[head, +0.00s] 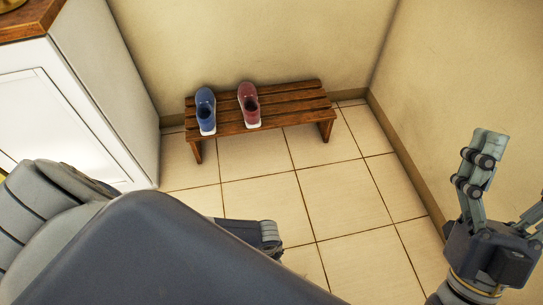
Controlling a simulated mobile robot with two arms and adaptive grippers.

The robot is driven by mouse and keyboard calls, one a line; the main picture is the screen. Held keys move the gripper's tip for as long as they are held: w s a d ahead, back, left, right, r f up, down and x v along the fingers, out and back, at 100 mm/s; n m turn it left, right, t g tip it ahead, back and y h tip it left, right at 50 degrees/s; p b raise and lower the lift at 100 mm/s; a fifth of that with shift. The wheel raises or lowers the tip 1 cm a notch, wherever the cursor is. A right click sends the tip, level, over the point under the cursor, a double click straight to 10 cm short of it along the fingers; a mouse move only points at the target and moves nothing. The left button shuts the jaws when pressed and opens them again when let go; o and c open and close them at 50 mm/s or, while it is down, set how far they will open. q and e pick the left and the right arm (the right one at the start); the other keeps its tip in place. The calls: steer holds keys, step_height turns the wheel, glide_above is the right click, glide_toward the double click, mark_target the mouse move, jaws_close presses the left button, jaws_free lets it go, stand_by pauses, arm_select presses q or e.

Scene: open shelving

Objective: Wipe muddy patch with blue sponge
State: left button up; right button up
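No blue sponge and no muddy patch can be made out in the head view. The visible tiled floor (340,195) looks clean. My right gripper (516,172) is raised at the right edge with its fingers spread apart and nothing visible between them. One of its fingers is partly cut off by the picture edge. My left arm crosses the lower left. Only a small part of my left gripper (268,238) shows past it, above the floor; the rest is hidden, so its opening and any held thing cannot be seen.
A slatted wooden bench (290,103) stands against the back wall, bearing a blue shoe (206,108) and a red shoe (249,102). A white cabinet (107,92) with a wooden top stands at the left. A wall (470,70) bounds the right. Floor before the bench is clear.

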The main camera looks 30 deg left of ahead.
steer(key=shift+w+a+f+g+h+p, duration=0.2)
steer(key=shift+w+f+g+h+p, duration=0.35)
steer(key=shift+w+f+g, duration=1)
steer(key=shift+w+f+t, duration=0.15)
steer(key=shift+w+t, duration=0.1)
